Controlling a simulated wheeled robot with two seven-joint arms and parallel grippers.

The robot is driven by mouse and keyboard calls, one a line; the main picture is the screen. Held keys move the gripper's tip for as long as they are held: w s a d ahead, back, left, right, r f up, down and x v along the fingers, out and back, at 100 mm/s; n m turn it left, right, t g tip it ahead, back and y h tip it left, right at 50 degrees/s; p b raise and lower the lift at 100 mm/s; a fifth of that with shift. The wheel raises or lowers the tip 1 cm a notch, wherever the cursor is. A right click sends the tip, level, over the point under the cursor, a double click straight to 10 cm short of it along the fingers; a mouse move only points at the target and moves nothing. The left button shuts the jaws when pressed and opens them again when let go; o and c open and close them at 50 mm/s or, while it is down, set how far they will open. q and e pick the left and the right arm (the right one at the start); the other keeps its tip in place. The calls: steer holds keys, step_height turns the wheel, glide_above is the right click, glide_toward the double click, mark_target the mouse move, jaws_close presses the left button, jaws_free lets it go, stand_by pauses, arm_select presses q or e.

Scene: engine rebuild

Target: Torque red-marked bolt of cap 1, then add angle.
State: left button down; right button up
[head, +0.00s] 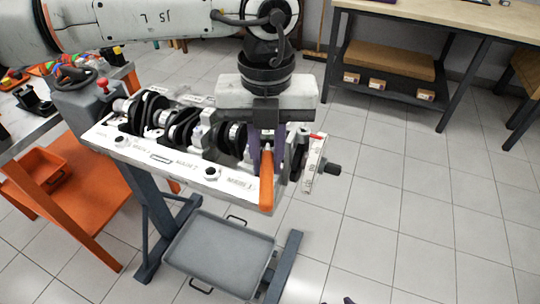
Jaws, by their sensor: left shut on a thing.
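The engine block (150,155) lies on a stand, with a dark crankshaft (180,128) along it. Its near rail has labels that seem to read MAIN 2 and MAIN 1 (240,187), the latter at the right end. My left gripper (267,145) points down over that right end, shut on an orange-handled tool (266,182). The orange handle sticks out toward the camera, over the rail. The gripper body and fingers hide cap 1, its bolts and the tool's head. No red-marked bolt can be made out.
A pale plate with a red mark (314,160) and a dark knob stands at the block's right end. A grey tray (220,255) sits low under the block. An orange bin (35,165) and a tool-covered bench are at left. A workbench (450,20) stands at back right. Floor at right is clear.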

arm_select(q)
steer(key=shift+a, duration=0.15)
steer(key=shift+a+m, duration=0.6)
steer(key=shift+a, duration=0.05)
steer(key=shift+w+a, duration=0.1)
steer(key=shift+a, duration=0.05)
steer(key=shift+w+a+m+b, duration=0.1)
steer(key=shift+a+m+b, duration=0.25)
steer(key=shift+a+m, duration=0.2)
steer(key=shift+a, duration=0.1)
steer(key=shift+w+a+m+b, duration=0.15)
steer(key=shift+a+m+b, duration=0.25)
steer(key=shift+a, duration=0.1)
steer(key=shift+w+a+m+b, duration=0.15)
steer(key=shift+a+m+b, duration=0.15)
steer(key=shift+a, duration=0.2)
stand_by(2.3)
steer(key=shift+w+a+m+b, duration=0.35)
steer(key=shift+a+m, duration=0.3)
steer(key=shift+a, duration=0.25)
stand_by(2.2)
